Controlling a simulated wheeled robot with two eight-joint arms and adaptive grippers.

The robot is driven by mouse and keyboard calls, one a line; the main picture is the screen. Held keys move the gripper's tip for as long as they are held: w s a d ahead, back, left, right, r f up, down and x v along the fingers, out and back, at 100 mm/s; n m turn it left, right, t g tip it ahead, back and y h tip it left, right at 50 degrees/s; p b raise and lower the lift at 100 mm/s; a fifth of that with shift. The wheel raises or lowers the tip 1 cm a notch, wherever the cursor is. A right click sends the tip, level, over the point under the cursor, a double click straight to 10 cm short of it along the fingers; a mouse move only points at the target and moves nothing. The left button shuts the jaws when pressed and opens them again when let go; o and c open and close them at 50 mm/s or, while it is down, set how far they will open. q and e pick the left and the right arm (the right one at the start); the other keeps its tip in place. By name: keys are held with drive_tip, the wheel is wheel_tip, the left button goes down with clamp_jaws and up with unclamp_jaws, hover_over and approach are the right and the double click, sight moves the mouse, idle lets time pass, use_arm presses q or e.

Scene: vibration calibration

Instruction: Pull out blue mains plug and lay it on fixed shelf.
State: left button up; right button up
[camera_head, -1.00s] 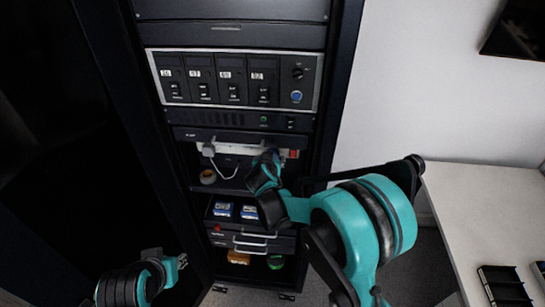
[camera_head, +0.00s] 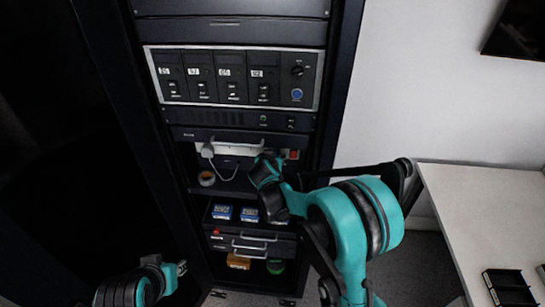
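A white power strip (camera_head: 238,150) runs along the back of an open bay in the dark rack. The bay floor (camera_head: 234,187) is a dark shelf. My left gripper (camera_head: 181,268) is low at the left, away from the rack's bays, its fingers too small to judge.
A roll of tape (camera_head: 206,178) lies on the bay floor at left. Below, a drawer holds blue-and-white boxes (camera_head: 222,212). Lower down are an orange-brown item (camera_head: 238,261) and a green roll (camera_head: 275,266). A white table (camera_head: 480,215) stands at right.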

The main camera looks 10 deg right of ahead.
drive_tip(key=c, duration=1)
drive_tip(key=shift+s+a+f+b, duration=0.1)
drive_tip(key=shift+s+b, duration=0.1)
drive_tip(key=shift+s, duration=0.15)
drive_tip(key=shift+s+a+b, duration=0.1)
drive_tip(key=shift+s+b, duration=0.05)
drive_tip(key=shift+s, duration=0.15)
drive_tip(key=shift+s, duration=0.15)
idle(0.4)
drive_tip(key=shift+s+a, duration=0.25)
drive_tip(key=shift+s, duration=0.6)
drive_tip(key=shift+s+a, duration=0.25)
drive_tip(key=shift+s, duration=0.55)
drive_tip(key=shift+b, duration=0.3)
